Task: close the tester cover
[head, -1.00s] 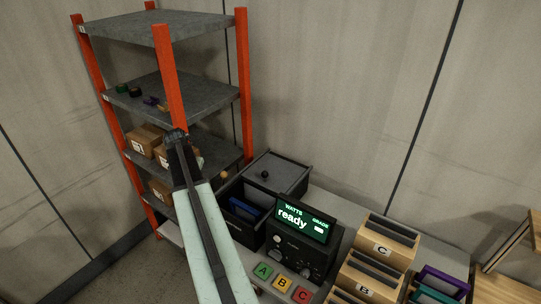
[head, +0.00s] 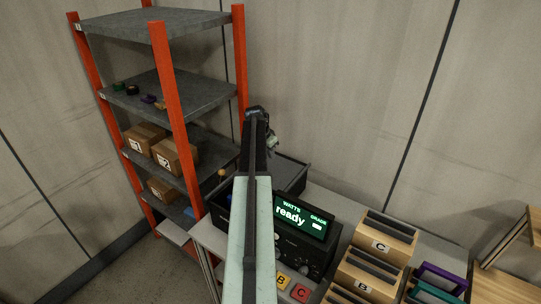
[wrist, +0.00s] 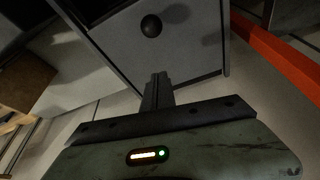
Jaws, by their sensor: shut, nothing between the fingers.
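The tester (head: 300,238) is a dark box with a lit screen reading "ready", on the bench. Its grey cover (head: 291,174) lies flat toward the back, beyond the front compartment, which my arm largely hides; the cover looks open. In the wrist view the cover (wrist: 188,55) fills the upper middle, with a round black knob (wrist: 151,26) on it. My gripper (head: 271,142) is over the cover area in the head view, hiding the knob there. In the wrist view my gripper (wrist: 157,84) is shut and empty, pointing toward the knob, with a visible gap in the picture.
An orange-posted shelf (head: 178,120) with boxes stands close on the left. Coloured buttons (head: 300,293) are in front of the tester. Wooden racks (head: 385,240) marked B and C stand to its right. The wall is close behind the bench.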

